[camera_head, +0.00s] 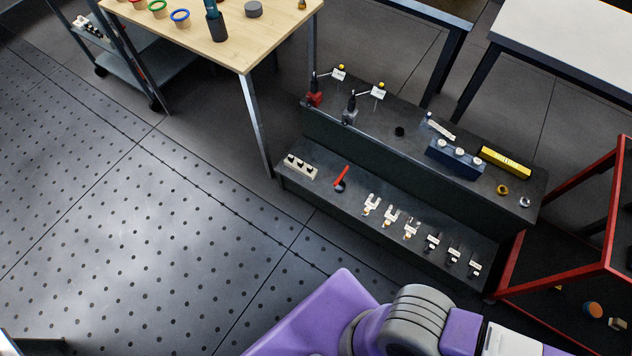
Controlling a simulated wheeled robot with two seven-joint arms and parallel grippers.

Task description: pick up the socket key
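A tool with a slanted red handle and a dark lower end (341,178) rests on the lower step of the dark two-step stand (400,160). It may be the socket key, but it is too small to tell for sure. It lies between a pale block with dark holes (301,166) and a row of small tagged metal parts (411,228). Neither of my grippers is in view. A purple and grey part of my own body fills the bottom right, in front of the stand.
The upper step holds a blue block with white tops (455,158), a yellow bar (505,162) and red (314,98) and grey (350,115) clamp-like fixtures. A wooden table (235,45) stands behind left, a red-framed cart (560,265) right. The perforated floor (130,240) at left is clear.

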